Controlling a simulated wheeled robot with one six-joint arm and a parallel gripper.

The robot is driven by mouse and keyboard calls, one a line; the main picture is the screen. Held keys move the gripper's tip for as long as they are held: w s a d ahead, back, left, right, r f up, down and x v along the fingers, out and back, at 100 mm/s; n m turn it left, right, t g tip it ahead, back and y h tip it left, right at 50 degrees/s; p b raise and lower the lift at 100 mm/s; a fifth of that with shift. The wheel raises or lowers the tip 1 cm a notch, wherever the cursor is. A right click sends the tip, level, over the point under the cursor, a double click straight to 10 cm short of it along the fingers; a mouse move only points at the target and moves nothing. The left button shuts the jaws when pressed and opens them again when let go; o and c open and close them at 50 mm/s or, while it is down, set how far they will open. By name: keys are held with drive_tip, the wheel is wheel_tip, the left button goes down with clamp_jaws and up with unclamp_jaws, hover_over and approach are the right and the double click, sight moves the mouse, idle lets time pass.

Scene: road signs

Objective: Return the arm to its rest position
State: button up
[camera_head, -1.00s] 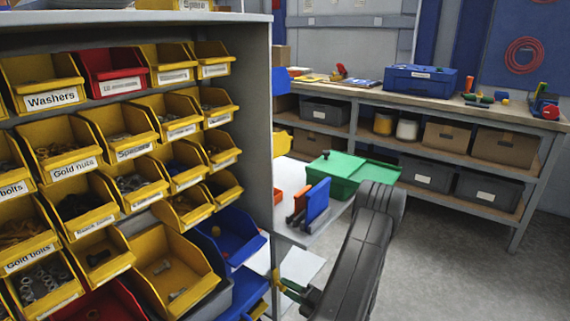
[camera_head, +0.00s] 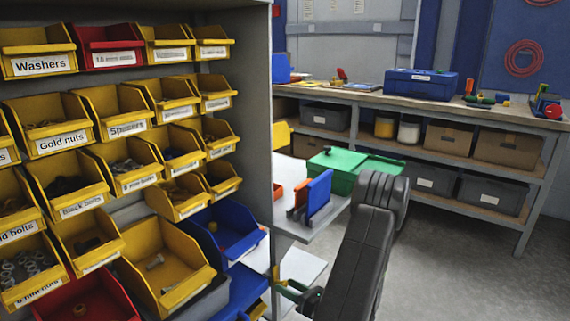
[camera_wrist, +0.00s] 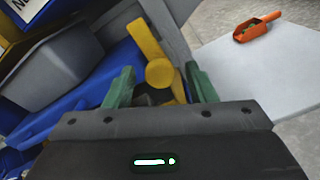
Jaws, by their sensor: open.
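My arm (camera_head: 357,260) rises from the bottom of the head view in front of the shelf's right side. My gripper (camera_head: 286,288) shows only partly there, low beside the rack's edge, with a green finger visible. In the wrist view, my gripper (camera_wrist: 160,88) has its two green fingers spread apart. A yellow part (camera_wrist: 158,70) appears between and beyond them. I cannot tell how far it is from the fingers. I see nothing held.
The bin rack (camera_head: 259,130) stands close on the left, with a blue bin (camera_head: 228,232) near my gripper. A green box (camera_head: 340,172) sits behind my arm. A workbench (camera_head: 420,100) runs along the back. Open floor (camera_head: 450,260) lies right. An orange scoop (camera_wrist: 257,27) lies on a pale surface.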

drive_tip(key=shift+n+b, duration=2.05)
drive_tip(key=shift+n, duration=0.45)
drive_tip(key=shift+s+a, duration=0.1)
drive_tip(key=shift+a, duration=0.05)
